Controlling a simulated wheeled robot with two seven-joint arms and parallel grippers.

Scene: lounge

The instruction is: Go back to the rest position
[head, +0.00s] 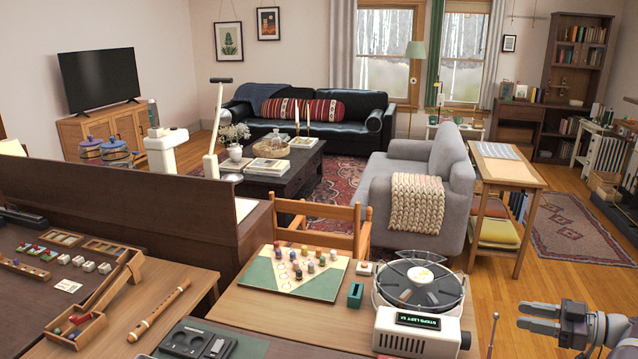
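My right gripper (524,316) is at the bottom right corner. Its two grey fingers point left with a gap between them, and nothing shows between them. It is to the right of the white turntable-like device (418,338), apart from it in the picture. My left gripper and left arm are not in view.
A wooden table (245,304) in front holds a board with coloured pegs (294,272) and a small green block (355,294). A wooden chair (322,232) stands behind. Floor (565,285) at right is clear.

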